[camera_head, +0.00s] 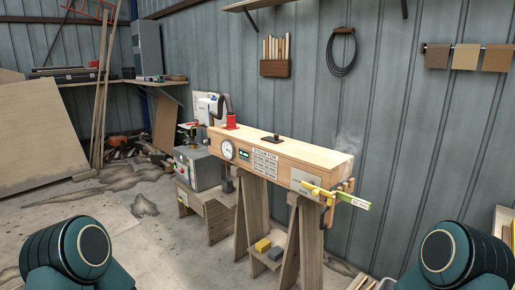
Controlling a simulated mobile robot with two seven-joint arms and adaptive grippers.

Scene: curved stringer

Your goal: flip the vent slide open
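A long wooden steam box (310,155) lies across wooden sawhorses in the middle of the head view. On its top sits a small dark plate with a raised knob (276,138), which looks like the vent slide. It is too small to tell whether it is open or shut. A round white gauge (228,150) and a printed label (265,163) are on the box's front side. Neither of my grippers is in view. Only teal links of my arms show at the bottom left and bottom right corners, well apart from the box.
A yellow-green strip (350,199) sticks out at the box's right end, where faint steam rises. A red fitting (231,121) with a dark hose stands at the left end. A grey boiler unit (198,168) is left of the box. The floor in front is mostly clear.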

